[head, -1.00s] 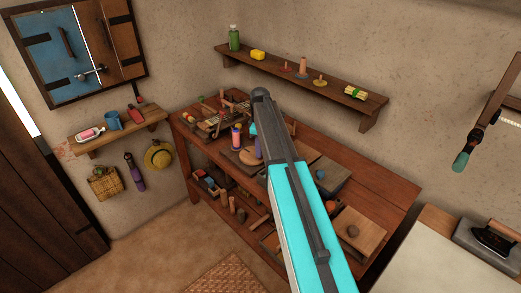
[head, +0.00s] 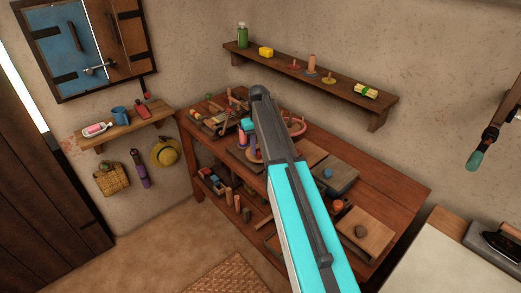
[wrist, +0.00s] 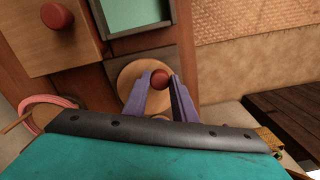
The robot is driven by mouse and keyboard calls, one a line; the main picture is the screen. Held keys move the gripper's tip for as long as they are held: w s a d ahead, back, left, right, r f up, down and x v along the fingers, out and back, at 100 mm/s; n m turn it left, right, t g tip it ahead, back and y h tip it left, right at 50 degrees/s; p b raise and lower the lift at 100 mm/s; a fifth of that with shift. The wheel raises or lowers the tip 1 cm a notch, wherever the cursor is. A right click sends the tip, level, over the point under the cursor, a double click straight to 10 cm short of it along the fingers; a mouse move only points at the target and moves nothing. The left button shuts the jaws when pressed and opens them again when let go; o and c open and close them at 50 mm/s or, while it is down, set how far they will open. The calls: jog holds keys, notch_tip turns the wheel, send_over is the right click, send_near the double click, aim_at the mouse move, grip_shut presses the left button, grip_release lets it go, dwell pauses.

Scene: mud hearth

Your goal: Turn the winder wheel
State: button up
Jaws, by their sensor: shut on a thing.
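The winder wheel (wrist: 129,80) is a pale round wooden disc in front of a dark flat block in the wrist view. A red round knob (wrist: 160,78) stands near its edge. My gripper (wrist: 160,84) has its two purple fingers on either side of the knob, shut on it. Part of the wheel is hidden behind the fingers. In the head view my arm hides most of the wheel, and the hold cannot be seen there.
The wooden workbench (head: 378,184) carries several boards, blocks and small tools. A pink ring (head: 299,127) stands close to my arm. A wall shelf (head: 345,88) hangs above the bench. Bare floor (head: 182,240) lies in front.

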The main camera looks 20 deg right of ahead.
aim_at(250, 153)
jog(key=m, duration=0.2)
jog(key=w+a+m, duration=0.1)
jog(key=m, duration=0.1)
jog(key=shift+a+b, duration=0.15)
jog(key=shift+b, duration=0.15)
jog(key=m, duration=0.2)
jog(key=w+m, duration=0.1)
jog(key=shift+a+m, duration=0.4)
jog(key=m, duration=0.1)
jog(key=w+m, duration=0.1)
jog(key=m, duration=0.1)
jog(key=shift+w+a+b, duration=0.2)
jog(key=shift+b, duration=0.15)
jog(key=shift+w+m, duration=0.35)
jog(key=shift+m, duration=0.65)
jog(key=shift+w+m, duration=0.3)
jog(key=shift+m, duration=0.7)
jog(key=o, duration=1)
jog(key=shift+o, duration=0.2)
jog(key=shift+r, duration=0.1)
